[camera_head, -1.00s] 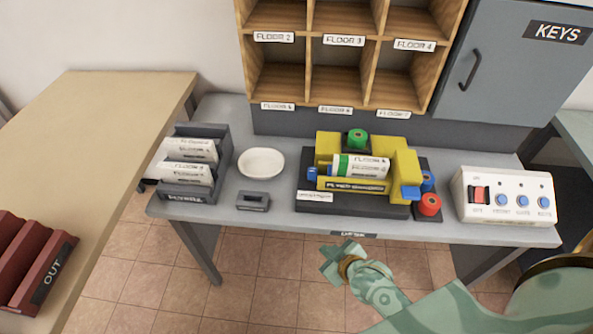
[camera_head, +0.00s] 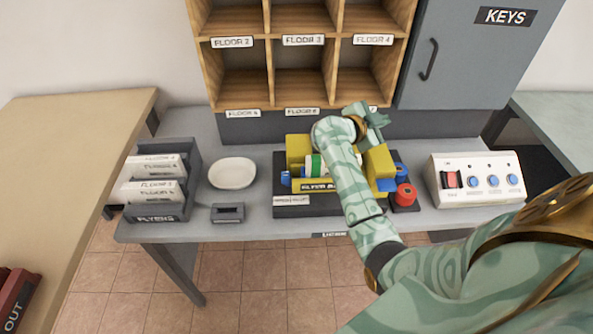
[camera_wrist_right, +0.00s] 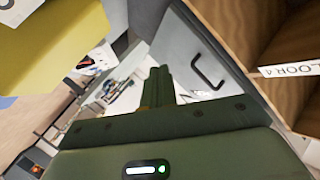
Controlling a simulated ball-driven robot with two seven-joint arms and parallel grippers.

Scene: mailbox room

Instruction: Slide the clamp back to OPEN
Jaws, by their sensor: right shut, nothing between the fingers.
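The clamp is the yellow fixture (camera_head: 299,148) on a dark base (camera_head: 290,211) on the desk. It holds a white roll with a green band (camera_head: 315,165), and blue parts show at its sides. My right arm covers much of its middle, so the clamp's slide position cannot be read. My right gripper (camera_head: 378,113) is shut and empty, above and behind the fixture's right part, near the cubbyholes. In the right wrist view its shut fingers (camera_wrist_right: 160,85) point toward the grey cabinet, with a yellow part of the fixture (camera_wrist_right: 65,40) at upper left. My left gripper is out of view.
Wooden cubbyholes (camera_head: 270,107) and a grey key cabinet (camera_head: 460,60) stand close behind. A white dish (camera_head: 232,173), a small grey block (camera_head: 228,212) and a flyer rack (camera_head: 160,212) are left.

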